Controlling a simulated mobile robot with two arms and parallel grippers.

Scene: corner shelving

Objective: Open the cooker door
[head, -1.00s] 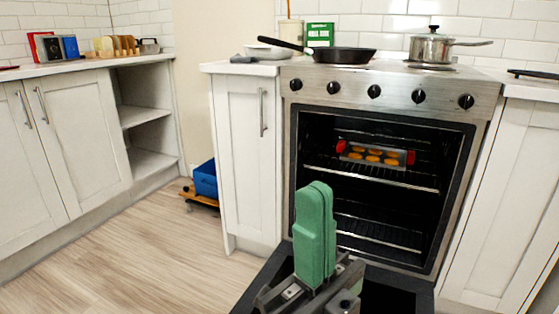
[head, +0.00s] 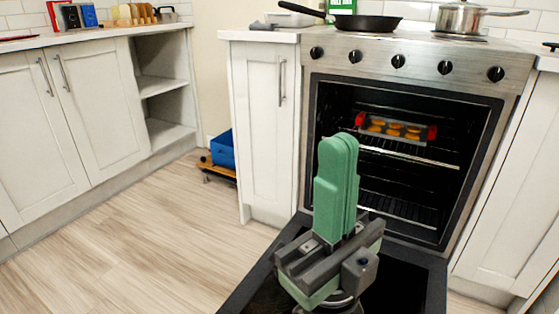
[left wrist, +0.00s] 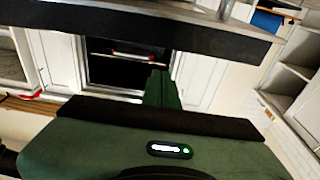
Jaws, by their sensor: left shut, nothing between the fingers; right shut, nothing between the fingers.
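The cooker (head: 405,60) has its door (head: 405,290) swung down, so the cavity is exposed.
A tray of round orange food (head: 395,130) with red ends sits on the upper oven rack. A frying pan (head: 365,22) and a pot (head: 461,18) stand on the hob. White cabinets flank the cooker.

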